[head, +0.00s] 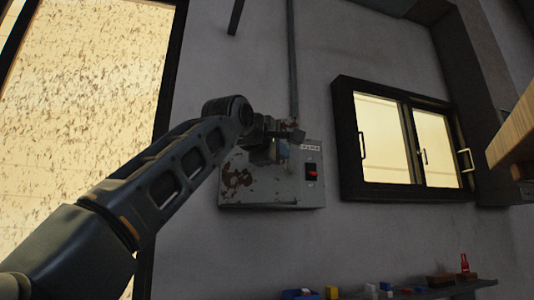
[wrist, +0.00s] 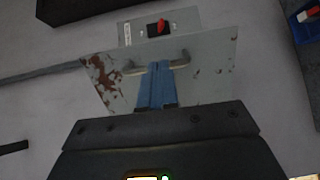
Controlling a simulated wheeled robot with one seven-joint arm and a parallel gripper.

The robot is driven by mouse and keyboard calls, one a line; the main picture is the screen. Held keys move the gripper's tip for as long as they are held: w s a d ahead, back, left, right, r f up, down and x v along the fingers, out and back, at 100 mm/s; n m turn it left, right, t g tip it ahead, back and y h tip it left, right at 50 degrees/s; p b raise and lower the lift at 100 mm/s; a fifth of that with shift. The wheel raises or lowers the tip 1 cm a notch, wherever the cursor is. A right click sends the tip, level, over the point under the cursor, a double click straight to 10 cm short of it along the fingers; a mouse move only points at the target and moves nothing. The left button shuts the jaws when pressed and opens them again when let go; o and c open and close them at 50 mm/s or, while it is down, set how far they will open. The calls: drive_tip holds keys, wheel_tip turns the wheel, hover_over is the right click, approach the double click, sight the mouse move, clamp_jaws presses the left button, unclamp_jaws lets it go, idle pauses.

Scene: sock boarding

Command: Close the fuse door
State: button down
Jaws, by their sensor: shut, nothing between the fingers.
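The grey metal fuse box (head: 308,188) is on the wall in the middle of the head view, with a red switch on its right part. Its rust-stained fuse door (head: 238,180) is on the left. In the wrist view the scratched, rusty door (wrist: 205,72) fills the middle, and the switch panel (wrist: 185,22) shows beyond its top edge. The door's exact angle is hard to tell. My gripper (wrist: 155,68) is shut and empty, its blue fingers together in front of the door. Whether they touch it is unclear. In the head view my gripper (head: 283,150) overlaps the box's upper part.
A conduit (head: 291,60) runs up the wall above the box. A dark-framed window (head: 400,140) is to the right. A shelf (head: 440,291) with small coloured items, including a red bottle (head: 464,264), is low at the right. The wall below the box is clear.

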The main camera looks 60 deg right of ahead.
sight(294, 159)
drive_tip(key=d, duration=0.7)
drive_tip(key=shift+w+d, duration=0.1)
drive_tip(key=shift+d, duration=0.05)
drive_tip(key=w+d+p, duration=0.1)
drive_tip(key=w+d, duration=0.2)
drive_tip(key=d, duration=0.4)
drive_tip(key=shift+w+d+p, duration=0.15)
drive_tip(key=shift+d+p, duration=0.15)
drive_tip(key=shift+d, duration=0.05)
drive_tip(key=s+a, duration=0.1)
drive_tip(key=s+a+b, duration=0.1)
drive_tip(key=a, duration=0.1)
drive_tip(key=s+a, duration=0.1)
drive_tip(key=a, duration=0.1)
drive_tip(key=shift+b, duration=0.35)
drive_tip(key=s+a+b, duration=0.2)
drive_tip(key=s+a, duration=0.1)
drive_tip(key=s, duration=0.4)
drive_tip(key=shift+s+a, duration=0.1)
